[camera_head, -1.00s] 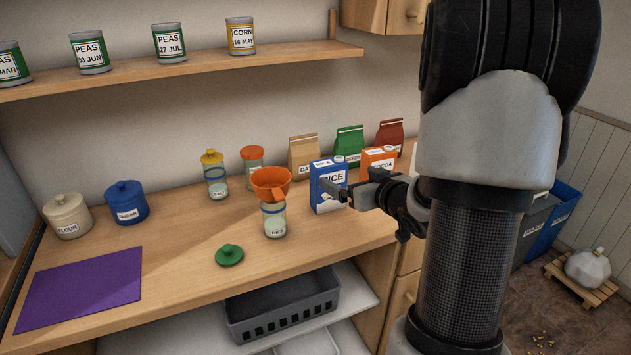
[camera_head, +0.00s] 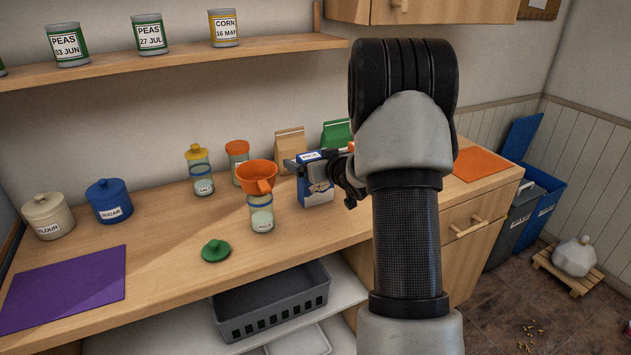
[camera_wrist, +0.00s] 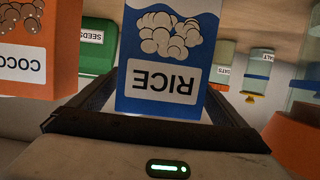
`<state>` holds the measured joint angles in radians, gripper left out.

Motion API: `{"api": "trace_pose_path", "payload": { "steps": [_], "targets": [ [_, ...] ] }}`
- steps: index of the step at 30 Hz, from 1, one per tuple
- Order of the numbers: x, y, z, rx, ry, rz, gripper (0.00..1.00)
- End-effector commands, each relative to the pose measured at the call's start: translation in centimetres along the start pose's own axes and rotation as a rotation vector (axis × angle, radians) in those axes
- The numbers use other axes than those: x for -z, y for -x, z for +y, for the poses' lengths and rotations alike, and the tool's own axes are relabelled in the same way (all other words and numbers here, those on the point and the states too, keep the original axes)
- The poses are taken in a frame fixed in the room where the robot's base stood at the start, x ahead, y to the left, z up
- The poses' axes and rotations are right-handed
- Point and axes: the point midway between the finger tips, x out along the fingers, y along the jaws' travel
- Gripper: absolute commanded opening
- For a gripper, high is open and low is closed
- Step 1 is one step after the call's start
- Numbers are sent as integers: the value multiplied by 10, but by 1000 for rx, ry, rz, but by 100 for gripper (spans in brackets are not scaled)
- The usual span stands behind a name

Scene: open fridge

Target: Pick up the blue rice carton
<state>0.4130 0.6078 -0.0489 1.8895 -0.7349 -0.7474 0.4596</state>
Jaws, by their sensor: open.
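The blue rice carton (camera_head: 317,188) stands upright on the wooden counter, right of the orange funnel. Its upper front is partly hidden by my gripper (camera_head: 318,158), which reaches in from the right at the height of the carton's upper part. In the wrist view the carton (camera_wrist: 168,60) appears upside down, with its RICE label facing me. My open gripper (camera_wrist: 163,92) has one finger on each side of the carton. I cannot tell whether either finger touches it.
An orange funnel (camera_head: 258,176) sits on a glass jar (camera_head: 262,215) just left of the carton. An orange cocoa carton (camera_wrist: 38,55) and a green seeds bag (camera_wrist: 97,48) stand close by. A green lid (camera_head: 215,251) lies in front.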

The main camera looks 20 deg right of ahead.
Motion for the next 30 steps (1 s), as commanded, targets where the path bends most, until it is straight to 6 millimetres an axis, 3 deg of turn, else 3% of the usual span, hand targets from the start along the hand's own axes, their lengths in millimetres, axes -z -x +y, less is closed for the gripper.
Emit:
{"api": "trace_pose_path", "payload": {
  "steps": [3, 11, 21, 30],
  "targets": [
    [0, -12, 0, 0, 0, 0, 96],
    [0, -14, 0, -1, -1, 1, 96],
    [0, -14, 0, -1, -1, 0, 39],
    [10, -12, 0, -1, 0, 5, 39]
  ]
}}
